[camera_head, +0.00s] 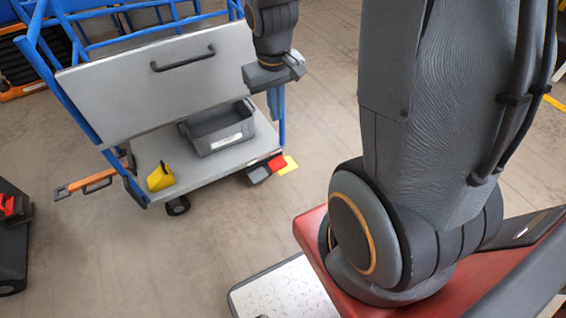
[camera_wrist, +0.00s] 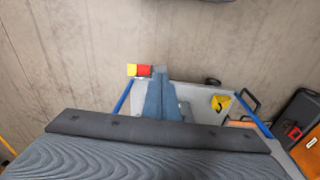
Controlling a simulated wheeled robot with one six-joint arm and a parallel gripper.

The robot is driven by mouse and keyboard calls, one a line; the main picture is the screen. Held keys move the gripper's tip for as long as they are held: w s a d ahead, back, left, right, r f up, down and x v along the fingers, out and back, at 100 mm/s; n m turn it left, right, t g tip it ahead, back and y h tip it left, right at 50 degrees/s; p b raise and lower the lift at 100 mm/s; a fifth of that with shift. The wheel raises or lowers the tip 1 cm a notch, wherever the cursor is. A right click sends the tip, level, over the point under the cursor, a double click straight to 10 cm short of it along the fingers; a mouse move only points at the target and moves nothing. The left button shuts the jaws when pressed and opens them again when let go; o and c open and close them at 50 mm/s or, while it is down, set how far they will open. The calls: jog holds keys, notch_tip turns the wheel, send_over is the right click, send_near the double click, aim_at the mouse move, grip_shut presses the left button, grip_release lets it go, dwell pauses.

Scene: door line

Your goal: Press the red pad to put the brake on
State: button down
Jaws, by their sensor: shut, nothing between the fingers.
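The red pad (camera_head: 277,162) sits low at the front right corner of a blue-framed cart (camera_head: 90,92), between a dark grey block (camera_head: 258,174) and a yellow pad (camera_head: 290,164). My gripper (camera_head: 275,112) points down above that corner, higher than the pad, with its blue-grey fingers together and empty. In the wrist view the red pad (camera_wrist: 144,70) shows just left of my fingertips (camera_wrist: 161,75), with the yellow pad (camera_wrist: 131,70) farther left. My fingers look apart from the red pad, but the exact height gap is hard to judge.
The cart carries a grey bin (camera_head: 218,128), a yellow wedge (camera_head: 160,177) and a raised grey panel (camera_head: 110,90) with a black handle. An orange-and-black lever (camera_head: 85,185) sticks out left. A dark unit (camera_head: 12,245) stands at far left. The floor before the cart is clear.

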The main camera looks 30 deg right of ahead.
jog(key=w+d+f+b, duration=0.4)
jog(key=w+f+b, duration=0.1)
jog(key=f, duration=0.7)
jog(key=w+d+f+t+b, duration=0.1)
jog(key=w+d+f+b, duration=0.3)
jog(key=f, duration=0.9)
jog(key=w+d+f+t+b, duration=0.1)
jog(key=w+d+f+b, duration=0.3)
jog(key=f, duration=0.9)
jog(key=w+b, duration=0.3)
jog(key=w, duration=0.2)
jog(key=shift+w+d, duration=0.3)
jog(key=shift+d, duration=0.1)
jog(key=b, duration=0.6)
send_over(285, 161)
jog(key=f, duration=1.2)
jog(key=shift+s+a+f, duration=0.1)
jog(key=shift+s+a, duration=0.15)
jog(key=shift+a, duration=0.05)
jog(key=shift+d+f, duration=0.15)
jog(key=shift+f, duration=0.45)
jog(key=shift+d+f+p, duration=0.5)
jog(key=shift+d+f, duration=0.2)
jog(key=shift+f, duration=0.3)
jog(key=shift+d+f+p, duration=0.15)
jog(key=shift+d+f, duration=0.2)
jog(key=shift+f, duration=0.35)
jog(key=shift+d+f+p, duration=0.2)
jog(key=shift+d+f, duration=0.2)
jog(key=shift+f, duration=0.3)
